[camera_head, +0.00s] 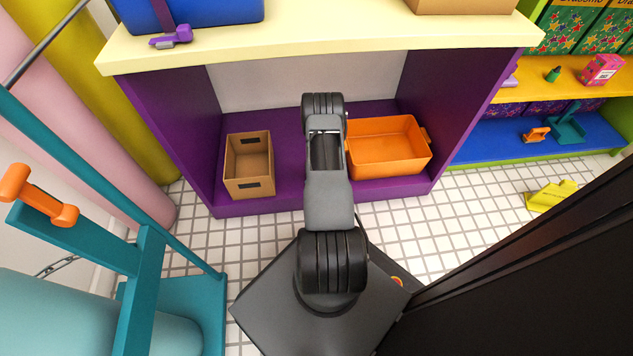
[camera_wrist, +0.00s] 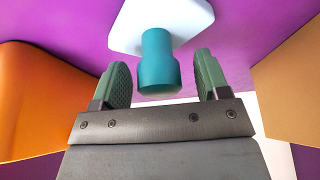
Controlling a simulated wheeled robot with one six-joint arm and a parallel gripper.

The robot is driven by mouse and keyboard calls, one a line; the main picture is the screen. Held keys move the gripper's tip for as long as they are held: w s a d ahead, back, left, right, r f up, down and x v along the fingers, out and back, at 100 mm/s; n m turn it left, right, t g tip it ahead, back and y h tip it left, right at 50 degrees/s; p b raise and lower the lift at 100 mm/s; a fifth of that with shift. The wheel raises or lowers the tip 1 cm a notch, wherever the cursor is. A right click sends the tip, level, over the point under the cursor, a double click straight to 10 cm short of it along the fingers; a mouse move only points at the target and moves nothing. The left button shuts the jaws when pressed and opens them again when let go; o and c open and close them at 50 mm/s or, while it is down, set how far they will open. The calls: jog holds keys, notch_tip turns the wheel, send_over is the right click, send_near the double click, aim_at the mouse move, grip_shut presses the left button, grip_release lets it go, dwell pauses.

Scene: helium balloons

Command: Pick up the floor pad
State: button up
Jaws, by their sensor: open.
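A white pad with rounded corners (camera_wrist: 188,22) and a teal cylindrical handle (camera_wrist: 158,62) shows at the top middle of the wrist view; I take it as the floor pad. It is on the purple surface. My gripper (camera_wrist: 163,64) is open, with one green ribbed finger to each side of the handle in the picture. Gaps show on both sides, so neither finger touches it. I cannot tell how far the handle reaches in between the fingers. In the head view my arm hides the pad and my fingers.
An orange bin (camera_head: 388,148) and a cardboard box (camera_head: 249,165) stand on either side of my arm on the purple shelf, beneath a cream counter (camera_head: 330,34). A teal frame (camera_head: 140,270) is at left. A yellow item (camera_head: 551,196) lies on the tiled floor at right.

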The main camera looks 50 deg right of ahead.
jog(key=shift+w+d+f, duration=0.1)
jog(key=shift+w+f, duration=0.05)
jog(key=shift+f, duration=0.25)
jog(key=shift+c, duration=0.5)
jog(key=c, duration=1)
jog(key=shift+r+p, duration=0.3)
jog(key=shift+r, duration=0.25)
notch_tip(320, 180, up, 2)
jog(key=shift+r+p, duration=0.2)
jog(key=shift+p, duration=0.65)
jog(key=s+a+r+p, duration=0.1)
jog(key=s+r+p, duration=0.1)
jog(key=s+r, duration=0.1)
jog(key=s+a+r+p, duration=0.2)
jog(key=s+r, duration=0.1)
jog(key=s, duration=0.2)
jog(key=s+a+r+p, duration=0.2)
jog(key=s+r, duration=0.1)
jog(key=s, duration=0.2)
jog(key=shift+a+r, duration=0.15)
jog(key=shift+r, duration=0.15)
